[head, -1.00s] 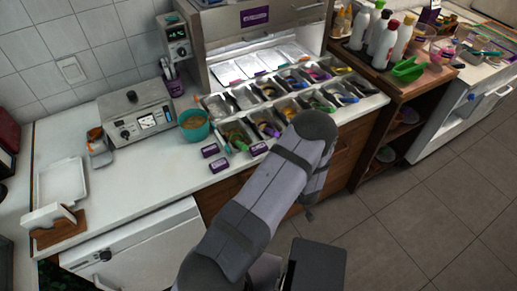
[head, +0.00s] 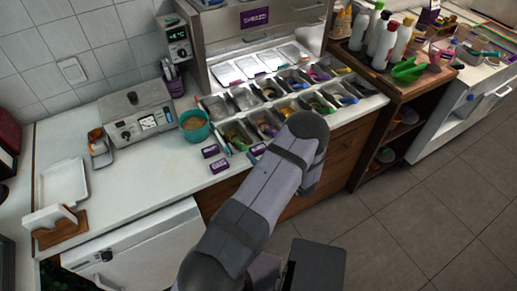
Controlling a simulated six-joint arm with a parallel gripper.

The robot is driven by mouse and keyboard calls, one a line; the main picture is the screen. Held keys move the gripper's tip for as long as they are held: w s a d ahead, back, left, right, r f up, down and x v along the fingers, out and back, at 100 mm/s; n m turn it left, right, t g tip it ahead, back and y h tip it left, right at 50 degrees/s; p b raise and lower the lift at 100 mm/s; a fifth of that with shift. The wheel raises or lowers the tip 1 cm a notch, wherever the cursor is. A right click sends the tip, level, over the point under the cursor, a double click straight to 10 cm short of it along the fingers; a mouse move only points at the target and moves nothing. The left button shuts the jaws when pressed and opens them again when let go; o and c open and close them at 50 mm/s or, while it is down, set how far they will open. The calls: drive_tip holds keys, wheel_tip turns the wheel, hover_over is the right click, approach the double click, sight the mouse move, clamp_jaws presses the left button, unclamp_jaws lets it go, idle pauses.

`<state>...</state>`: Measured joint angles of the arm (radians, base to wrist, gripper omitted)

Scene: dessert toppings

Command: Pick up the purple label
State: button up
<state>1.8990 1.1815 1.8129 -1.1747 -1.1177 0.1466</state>
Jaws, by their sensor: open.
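Two purple labels with white print lie flat near the counter's front edge. One label (head: 210,151) is farther back and the other label (head: 219,166) is nearer the front. I cannot make out my gripper's fingers.
A teal bowl (head: 195,126) stands behind the labels. A rack of topping trays (head: 245,98) holds several scoops and spoons behind and to the right. A grey machine (head: 138,118) stands at left, with a white tray (head: 64,183) farther left.

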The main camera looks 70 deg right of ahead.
sight(260, 150)
drive_tip(key=shift+p+x, duration=0.35)
drive_tip(key=shift+x, duration=1.05)
drive_tip(key=c, duration=1.1)
drive_tip(key=shift+r, duration=0.2)
drive_tip(key=shift+r+b, duration=1.4)
drive_tip(key=shift+r, duration=3.45)
